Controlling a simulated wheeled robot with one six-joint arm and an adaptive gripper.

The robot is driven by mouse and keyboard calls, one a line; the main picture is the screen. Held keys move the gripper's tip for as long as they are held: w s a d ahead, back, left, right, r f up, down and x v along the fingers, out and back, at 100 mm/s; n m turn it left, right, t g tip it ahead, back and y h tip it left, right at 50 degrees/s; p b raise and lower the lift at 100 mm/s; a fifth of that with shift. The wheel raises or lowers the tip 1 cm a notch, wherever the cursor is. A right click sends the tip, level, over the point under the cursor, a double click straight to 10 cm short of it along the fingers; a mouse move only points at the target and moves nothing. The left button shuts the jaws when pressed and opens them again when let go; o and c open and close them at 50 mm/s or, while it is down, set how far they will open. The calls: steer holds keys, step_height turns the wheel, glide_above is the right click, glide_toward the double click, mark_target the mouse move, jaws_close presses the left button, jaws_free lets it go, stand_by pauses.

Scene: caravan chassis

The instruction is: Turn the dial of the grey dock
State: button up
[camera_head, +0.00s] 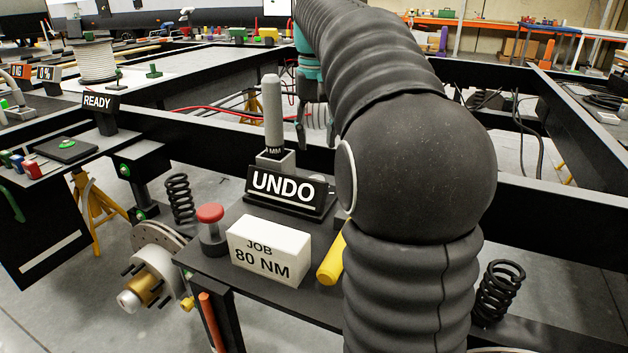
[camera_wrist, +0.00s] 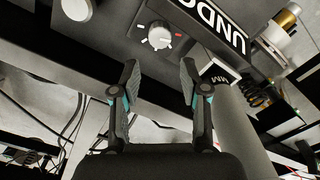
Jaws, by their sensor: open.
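In the wrist view a round light-grey dial (camera_wrist: 160,36) with a raised grip bar sits on a dark grey face, with white and red marks around it. My gripper (camera_wrist: 158,68) is open and empty; the dial appears between and just beyond its fingertips, apart from them. A grey dock (camera_head: 273,160) with a small label holds an upright grey cylinder (camera_head: 272,110) behind the UNDO sign; the labelled block also shows in the wrist view (camera_wrist: 218,77). In the head view my gripper (camera_head: 316,125) is partly hidden by my arm, and the dial is not visible.
The UNDO sign (camera_head: 286,189) stands beside the dock. A white JOB 80 NM block (camera_head: 269,250), a red-topped button (camera_head: 210,218) and a yellow cylinder (camera_head: 332,262) are in front. A black beam (camera_head: 230,136) runs behind. Cables (camera_wrist: 40,140) hang below in the wrist view.

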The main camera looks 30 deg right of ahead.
mark_target(316, 178)
step_height(316, 178, down, 10)
steer(key=shift+r+b, duration=0.15)
steer(key=shift+b, duration=0.75)
jaws_close()
